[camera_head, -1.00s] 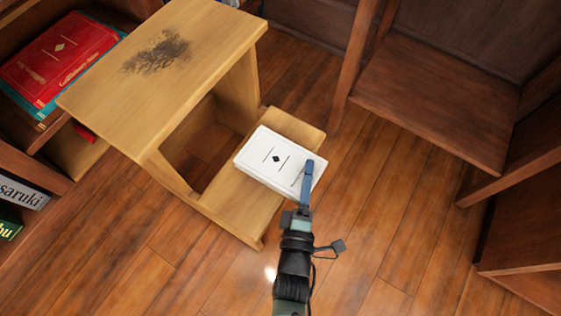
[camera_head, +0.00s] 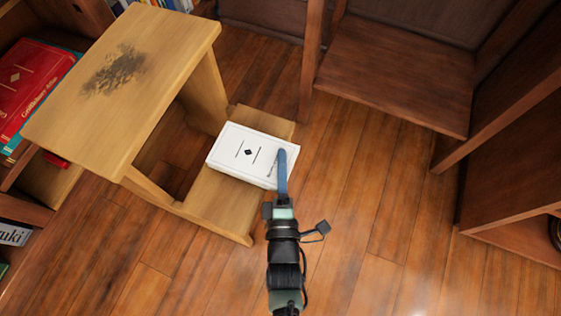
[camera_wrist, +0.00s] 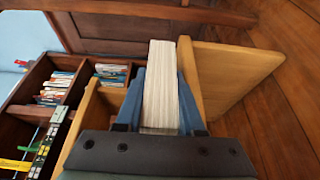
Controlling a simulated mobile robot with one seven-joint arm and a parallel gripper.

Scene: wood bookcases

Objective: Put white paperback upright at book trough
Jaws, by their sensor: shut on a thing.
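The white paperback (camera_head: 243,150) has a small black diamond on its cover. It lies flat in my gripper (camera_head: 281,172), cover up in the head view, and appears over the lower step of a wooden step stool (camera_head: 213,205). I cannot tell whether it touches the step. In the wrist view the page edges of the white paperback (camera_wrist: 160,85) show between the two blue fingers of my gripper (camera_wrist: 160,105), which are shut on it. I cannot make out a book trough in these frames.
The stool's upper step (camera_head: 150,60) has a dark smudge. A red book (camera_head: 35,80) lies on a shelf at the left. An empty wooden shelf (camera_head: 395,75) stands at the upper right. Plank floor (camera_head: 350,235) is clear in front. Shelved books (camera_wrist: 55,85) show in the wrist view.

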